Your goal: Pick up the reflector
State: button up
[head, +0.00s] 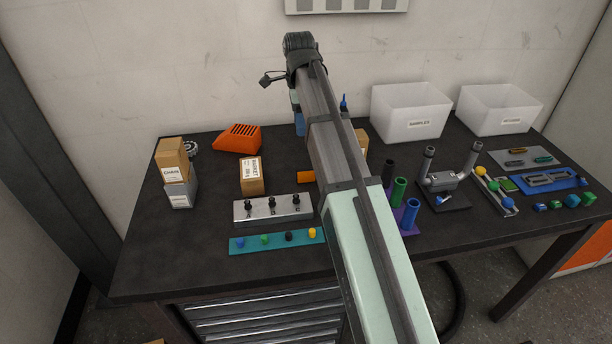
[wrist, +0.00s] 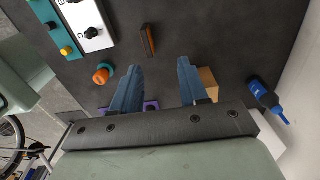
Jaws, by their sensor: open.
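The reflector appears to be the small orange piece (head: 306,177), lying on the dark bench just left of my arm in the head view. In the wrist view it is a narrow orange and dark bar (wrist: 148,40), beyond my fingertips and nearer the left finger's line. My gripper (wrist: 158,64) is open, with two blue fingers apart and nothing between them. In the head view my arm hides most of the gripper and may cover part of the reflector.
A metal block with black knobs (head: 273,208) and a teal strip with pegs (head: 276,241) lie in front. A small tan box (wrist: 208,82) and a blue-tipped bottle (wrist: 266,97) stand right in the wrist view. An orange round-topped item (wrist: 102,75) is left of the fingers.

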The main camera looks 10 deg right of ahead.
aim_at(306, 169)
jog(key=shift+s+d+f+m, duration=0.15)
jog(key=shift+s+f+m, duration=0.4)
jog(key=shift+f+m, duration=3.75)
jog(key=shift+s+d+f+m, duration=0.2)
jog(key=shift+s+f+m, duration=0.55)
jog(key=shift+m, duration=6.9)
jog(key=shift+s+d+f+m, duration=0.15)
jog(key=shift+s+f+m, duration=0.2)
jog(key=shift+f+m, duration=4.05)
notch_tip(306, 169, up, 3)
jog(key=m, duration=0.3)
jog(key=shift+r, duration=0.1)
jog(key=shift+c, duration=0.3)
